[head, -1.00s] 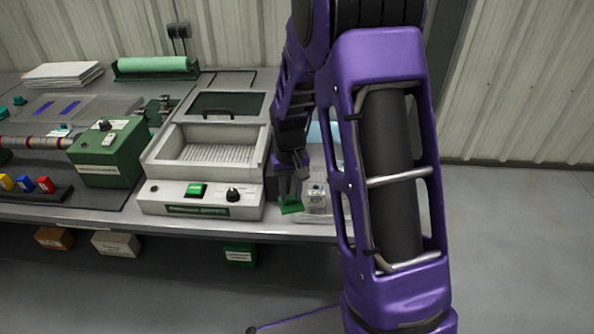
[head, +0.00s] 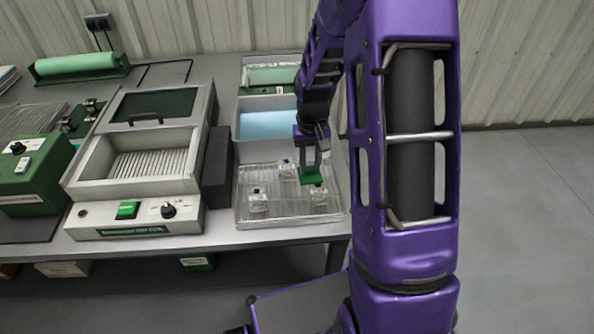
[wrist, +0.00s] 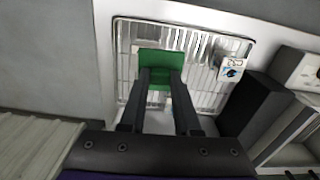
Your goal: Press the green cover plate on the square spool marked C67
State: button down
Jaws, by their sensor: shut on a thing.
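My gripper (head: 312,166) is shut on the green cover plate (head: 312,175) and holds it over the clear tray (head: 262,222) at the right end of the bench. In the wrist view the green plate (wrist: 161,64) lies between my fingertips (wrist: 163,80). Several small clear spools with marked tops are in the tray: one at the front left (head: 258,198), one at the back (head: 286,166), and one at the right (head: 319,194), just below the plate. One spool with a marked label (wrist: 232,69) shows in the wrist view. The markings are too small to read.
A dark block (head: 217,166) stands left of the tray, beside a grey machine (head: 140,165) with a green switch. A bin with blue content (head: 268,125) is behind the tray. Open floor (head: 530,230) lies to the right of the bench.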

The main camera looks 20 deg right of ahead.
jog(key=d, duration=0.2)
jog(key=d+r, duration=0.1)
jog(key=shift+w+m, duration=0.25)
jog(key=shift+m, duration=0.05)
jog(key=b, duration=0.3)
send_over(318, 187)
jog(key=shift+w+f, duration=0.1)
jog(key=shift+f, duration=2.9)
jog(key=shift+f+b, duration=0.6)
jog(key=shift+f, duration=0.05)
jog(key=shift+c, duration=0.7)
grip_release()
jog(key=shift+r, duration=0.1)
